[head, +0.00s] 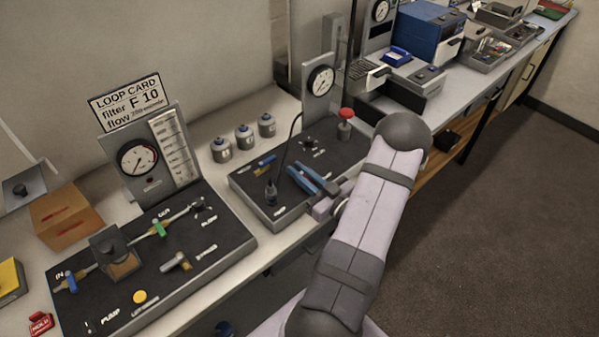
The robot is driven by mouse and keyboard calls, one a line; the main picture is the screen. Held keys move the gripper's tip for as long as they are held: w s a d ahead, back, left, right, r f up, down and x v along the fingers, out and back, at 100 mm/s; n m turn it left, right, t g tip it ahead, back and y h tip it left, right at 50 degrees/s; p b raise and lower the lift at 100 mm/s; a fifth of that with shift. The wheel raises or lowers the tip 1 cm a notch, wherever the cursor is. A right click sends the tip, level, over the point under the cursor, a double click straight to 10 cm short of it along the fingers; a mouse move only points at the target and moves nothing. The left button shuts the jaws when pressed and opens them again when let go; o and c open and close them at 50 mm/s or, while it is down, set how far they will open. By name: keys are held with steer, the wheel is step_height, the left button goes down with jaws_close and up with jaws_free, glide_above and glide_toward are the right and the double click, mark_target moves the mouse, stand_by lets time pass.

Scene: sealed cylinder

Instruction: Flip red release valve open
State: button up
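A red-topped valve (346,114) stands upright on a short grey post at the back right corner of the second dark panel (262,181) in the head view. My gripper (301,168) is low over the front right part of that panel, its blue fingers pointing up-left. It is to the front left of the red valve and apart from it. The fingers lie close together, and I cannot tell whether they are parted or shut. I see nothing clearly held. My forearm covers the bench to the right of the panel.
A pressure gauge (320,80) stands behind the panel. Several grey canisters (245,137) stand further left. Another panel (215,231) with valves fills the left bench.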

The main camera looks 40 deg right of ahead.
steer(key=o, duration=0.4)
steer(key=shift+s, duration=0.1)
steer(key=shift+s+b, duration=0.3)
steer(key=shift+s, duration=0.25)
steer(key=shift+s+b, duration=1)
steer(key=shift+s, duration=2.05)
steer(key=shift+r, duration=0.1)
